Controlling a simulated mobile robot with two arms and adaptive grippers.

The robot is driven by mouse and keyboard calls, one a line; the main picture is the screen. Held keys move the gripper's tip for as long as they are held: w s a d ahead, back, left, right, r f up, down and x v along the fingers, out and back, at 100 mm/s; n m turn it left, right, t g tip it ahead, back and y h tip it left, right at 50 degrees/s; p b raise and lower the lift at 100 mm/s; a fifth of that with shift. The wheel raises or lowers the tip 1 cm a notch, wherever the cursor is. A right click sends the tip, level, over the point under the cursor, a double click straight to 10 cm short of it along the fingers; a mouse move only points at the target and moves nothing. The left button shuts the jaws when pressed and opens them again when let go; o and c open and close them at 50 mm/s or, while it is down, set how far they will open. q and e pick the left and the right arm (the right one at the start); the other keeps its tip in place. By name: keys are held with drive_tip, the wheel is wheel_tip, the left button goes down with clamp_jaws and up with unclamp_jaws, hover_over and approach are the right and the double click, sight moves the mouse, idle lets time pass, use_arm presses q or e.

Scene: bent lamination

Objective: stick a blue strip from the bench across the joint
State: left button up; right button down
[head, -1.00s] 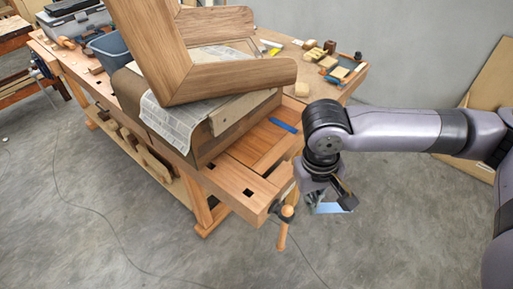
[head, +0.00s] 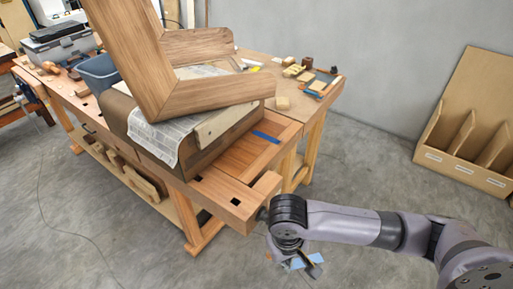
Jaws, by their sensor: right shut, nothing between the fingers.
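A wooden frame (head: 212,93) with a mitred corner rests on newspaper over a raised wooden block on the bench. The joint (head: 172,97) shows as a slanted line where two frame members meet. A blue strip (head: 266,137) lies flat on the bench top, right of the block. My right gripper (head: 306,264) is low in front of the bench's near right corner, apart from the strip and the frame. It is shut and empty, pointing down; a pale blue patch shows at its fingers. My left gripper is not in view.
The workbench (head: 225,192) has a vise block at its near corner. A blue-grey bin (head: 97,73) and a toolbox stand at the back left. Small wood blocks and tools lie at the far right end. A wooden rack (head: 467,130) leans by the wall. Floor at right is open.

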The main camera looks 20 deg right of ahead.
drive_tip(key=w+a+r+m+g+y, duration=0.2)
drive_tip(key=w+a+r+m+y, duration=0.25)
drive_tip(key=w+a+m, duration=0.4)
drive_tip(key=w+a+r+m+g+y, duration=0.2)
drive_tip(key=w+a+r+m+y, duration=0.25)
drive_tip(key=w+a+m, duration=0.4)
drive_tip(key=w+a+r+m+t+y, duration=0.2)
drive_tip(key=w+r+m+t+y, duration=0.3)
drive_tip(key=w+r+m+t, duration=0.45)
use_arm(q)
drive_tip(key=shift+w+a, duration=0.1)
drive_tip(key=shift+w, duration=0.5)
use_arm(e)
drive_tip(key=shift+w+d+r+m+t+h, duration=0.75)
drive_tip(key=shift+w+d+m+t, duration=0.4)
drive_tip(key=shift+w+t, duration=0.7)
drive_tip(key=shift+w+d+r+m+t+h, duration=0.75)
drive_tip(key=shift+w+d+m+t, duration=0.45)
drive_tip(key=shift+w+t, duration=0.65)
drive_tip(key=shift+w+d+r+m+t+h, duration=0.6)
drive_tip(key=shift+w+d+m+t+h, duration=0.55)
drive_tip(key=shift+t, duration=1)
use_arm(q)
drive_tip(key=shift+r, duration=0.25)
use_arm(e)
drive_tip(key=shift+w+d+r+y, duration=0.1)
drive_tip(key=shift+w+d+y, duration=0.15)
drive_tip(key=shift+w, duration=0.4)
